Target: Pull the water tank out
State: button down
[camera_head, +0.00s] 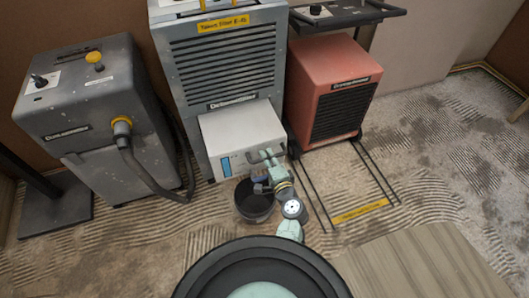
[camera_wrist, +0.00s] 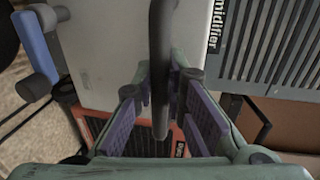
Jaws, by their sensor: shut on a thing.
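The water tank (camera_head: 243,126) is a pale box with a blue level strip on its front. It juts out from the lower front of the tall grey dehumidifier (camera_head: 226,62). My gripper (camera_head: 268,161) is at the right part of the tank's front. In the wrist view my gripper (camera_wrist: 162,95) is shut on the tank's dark bar handle (camera_wrist: 159,45), which runs between the purple finger pads. The pale tank (camera_wrist: 105,45) lies behind the handle there. How much of the tank is still inside the housing is hidden.
A grey machine with a hose (camera_head: 92,110) is at left. A wooden board (camera_head: 425,265) lies at front right.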

jog(key=shift+s, duration=0.25)
jog(key=c, duration=1.6)
grip_release()
jog(key=shift+d, duration=0.1)
